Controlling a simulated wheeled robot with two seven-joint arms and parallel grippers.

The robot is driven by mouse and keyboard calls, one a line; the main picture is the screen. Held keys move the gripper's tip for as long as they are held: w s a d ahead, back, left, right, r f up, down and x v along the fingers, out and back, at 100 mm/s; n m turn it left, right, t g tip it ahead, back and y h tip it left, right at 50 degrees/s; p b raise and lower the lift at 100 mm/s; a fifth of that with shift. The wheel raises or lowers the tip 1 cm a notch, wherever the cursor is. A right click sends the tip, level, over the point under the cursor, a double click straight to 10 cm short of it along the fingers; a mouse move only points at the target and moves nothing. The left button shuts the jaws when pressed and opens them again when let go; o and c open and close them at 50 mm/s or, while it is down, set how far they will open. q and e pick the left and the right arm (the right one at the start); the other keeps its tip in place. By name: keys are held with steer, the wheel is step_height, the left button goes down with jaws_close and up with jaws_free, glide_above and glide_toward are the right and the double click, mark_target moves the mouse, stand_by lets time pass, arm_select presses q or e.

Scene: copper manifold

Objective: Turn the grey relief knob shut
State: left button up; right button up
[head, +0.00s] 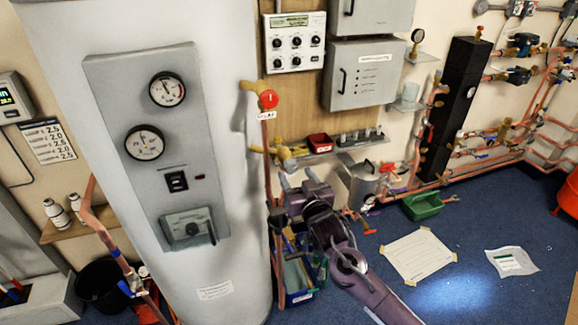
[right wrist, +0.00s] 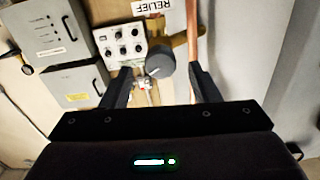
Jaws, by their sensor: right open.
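The grey relief knob (right wrist: 160,62) is a round dark grey cap with a pale mark on its rim. In the right wrist view it sits in the gap between my fingertips, and I see no contact. An upside-down RELIEF label (right wrist: 152,5) is at the top of that view. My right gripper (right wrist: 160,70) is open and empty. In the head view my right gripper (head: 296,186) is just below the brass fittings (head: 286,154) beside the tank; I cannot clearly make out the grey knob there. My left gripper is not in view.
The large white tank (head: 230,260) stands left of my right arm. A vertical copper pipe (right wrist: 194,40) runs close to the right finger. A red round handle (head: 269,98) is higher up. A shelf with a red tray (head: 319,143) is right of the fittings.

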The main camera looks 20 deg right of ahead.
mark_target(292, 169)
steer(key=w, duration=0.2)
steer(key=shift+w+r+p, duration=0.2)
steer(key=shift+w+p, duration=0.15)
steer(key=shift+w+a, duration=0.1)
steer(key=shift+w, duration=0.5)
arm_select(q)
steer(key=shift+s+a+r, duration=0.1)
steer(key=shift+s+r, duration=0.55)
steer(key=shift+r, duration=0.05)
arm_select(e)
steer(key=shift+w+f, duration=0.2)
steer(key=shift+w, duration=0.05)
steer(key=c, duration=1)
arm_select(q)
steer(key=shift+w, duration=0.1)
